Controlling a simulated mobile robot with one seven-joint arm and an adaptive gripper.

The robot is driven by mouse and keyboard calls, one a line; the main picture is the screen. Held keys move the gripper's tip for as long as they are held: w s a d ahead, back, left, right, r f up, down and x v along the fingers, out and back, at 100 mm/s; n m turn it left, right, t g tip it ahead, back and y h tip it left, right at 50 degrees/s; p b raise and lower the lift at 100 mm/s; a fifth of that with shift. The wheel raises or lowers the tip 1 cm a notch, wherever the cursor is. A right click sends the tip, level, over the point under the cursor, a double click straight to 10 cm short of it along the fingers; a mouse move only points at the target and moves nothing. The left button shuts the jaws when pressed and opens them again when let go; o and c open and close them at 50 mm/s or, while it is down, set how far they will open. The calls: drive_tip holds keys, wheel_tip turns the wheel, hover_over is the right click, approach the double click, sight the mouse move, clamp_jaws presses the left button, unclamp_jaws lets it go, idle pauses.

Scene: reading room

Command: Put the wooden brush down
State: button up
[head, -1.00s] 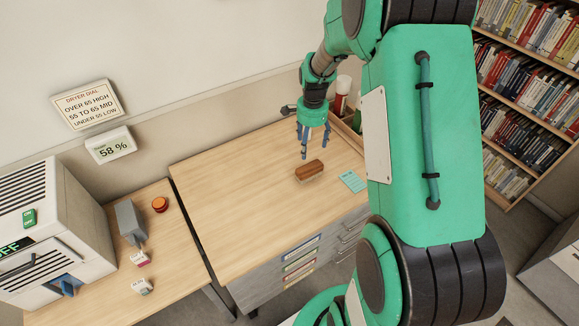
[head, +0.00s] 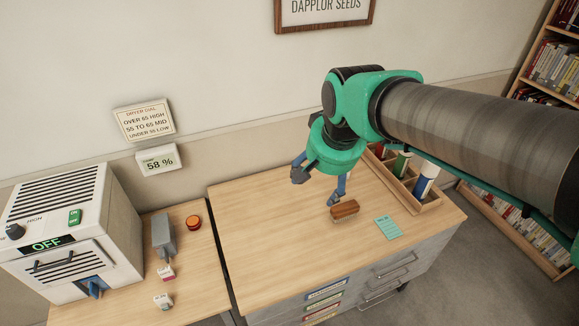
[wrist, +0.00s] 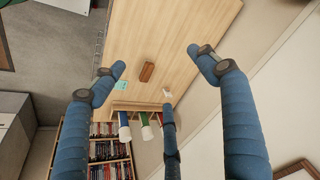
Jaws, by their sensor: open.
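The wooden brush (head: 345,209) rests on the light wooden desktop (head: 270,225), brown back up and pale bristles down. It also shows in the wrist view (wrist: 147,72), small and some distance from my fingers. My gripper (head: 318,184) is open and empty, above the desk and a little up and left of the brush in the head view. Its blue fingers (wrist: 157,62) are spread wide in the wrist view, and nothing is between them. The brush is apart from the fingers in the wrist view.
A pale green card (head: 388,227) lies right of the brush. A wooden divided tray (head: 399,187) with several capped tubes stands behind it. The desktop's left half is clear.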

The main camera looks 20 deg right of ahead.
drive_tip(key=s+a+r+n+t, duration=0.1)
drive_tip(key=s+a+n, duration=0.3)
drive_tip(key=s, duration=0.6)
drive_tip(key=shift+s+a+r+n+y, duration=0.15)
drive_tip(key=shift+a+r+n+y, duration=0.2)
drive_tip(key=shift+a+r, duration=0.2)
idle(0.5)
